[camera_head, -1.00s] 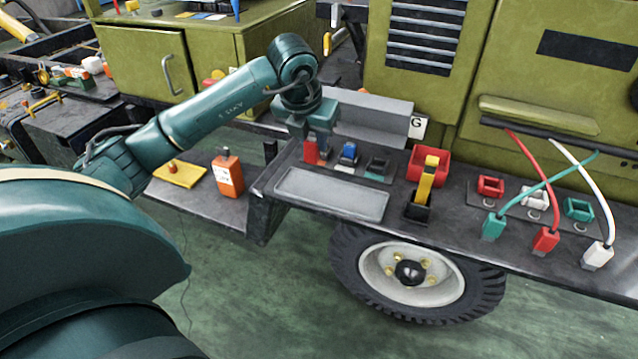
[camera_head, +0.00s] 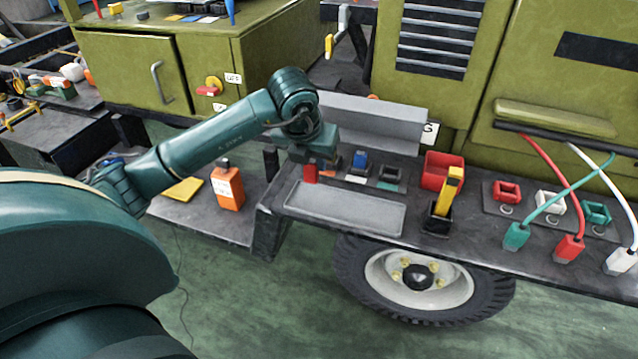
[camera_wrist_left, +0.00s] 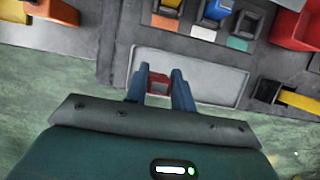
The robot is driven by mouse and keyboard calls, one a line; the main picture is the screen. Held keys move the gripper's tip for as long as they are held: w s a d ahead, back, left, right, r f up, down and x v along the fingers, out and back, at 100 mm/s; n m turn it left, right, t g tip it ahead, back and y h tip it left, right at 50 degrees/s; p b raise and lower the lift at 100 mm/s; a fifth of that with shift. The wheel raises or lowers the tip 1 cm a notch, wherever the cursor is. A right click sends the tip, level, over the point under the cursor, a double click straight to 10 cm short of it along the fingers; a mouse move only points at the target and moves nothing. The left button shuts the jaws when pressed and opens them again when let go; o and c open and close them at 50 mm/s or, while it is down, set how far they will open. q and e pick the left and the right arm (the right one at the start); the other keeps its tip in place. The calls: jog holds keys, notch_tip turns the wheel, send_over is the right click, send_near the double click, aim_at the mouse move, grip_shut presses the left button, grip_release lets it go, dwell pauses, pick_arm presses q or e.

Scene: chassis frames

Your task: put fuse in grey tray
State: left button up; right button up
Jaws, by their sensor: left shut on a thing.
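My left gripper (camera_head: 312,162) is shut on a red fuse (camera_head: 311,174); in the left wrist view, the red fuse (camera_wrist_left: 158,84) sits between its two blue fingertips (camera_wrist_left: 156,76). The grey tray (camera_head: 345,208) is shallow and lies on the dark bench; its rear left edge is close to the held fuse. The tray also shows in the left wrist view (camera_wrist_left: 215,82), with the fingers over its left part. Its visible floor is empty. The gripper's height above the tray is hard to tell. My right gripper is not in view.
Behind the tray, a blue fuse (camera_head: 360,160) stands in a socket row, beside an empty dark socket (camera_head: 391,175). To the right are a red bin (camera_head: 442,170) and a black holder with a yellow-handled item (camera_head: 447,195). An orange bottle (camera_head: 227,187) stands left on a lower shelf.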

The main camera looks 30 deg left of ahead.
aim_at(312, 179)
pick_arm(q)
jog(key=shift+f, duration=2.6)
jog(key=shift+f, duration=0.1)
jog(key=shift+f, duration=0.2)
jog(key=o, duration=1)
jog(key=shift+r, duration=0.15)
jog(key=shift+c, duration=0.2)
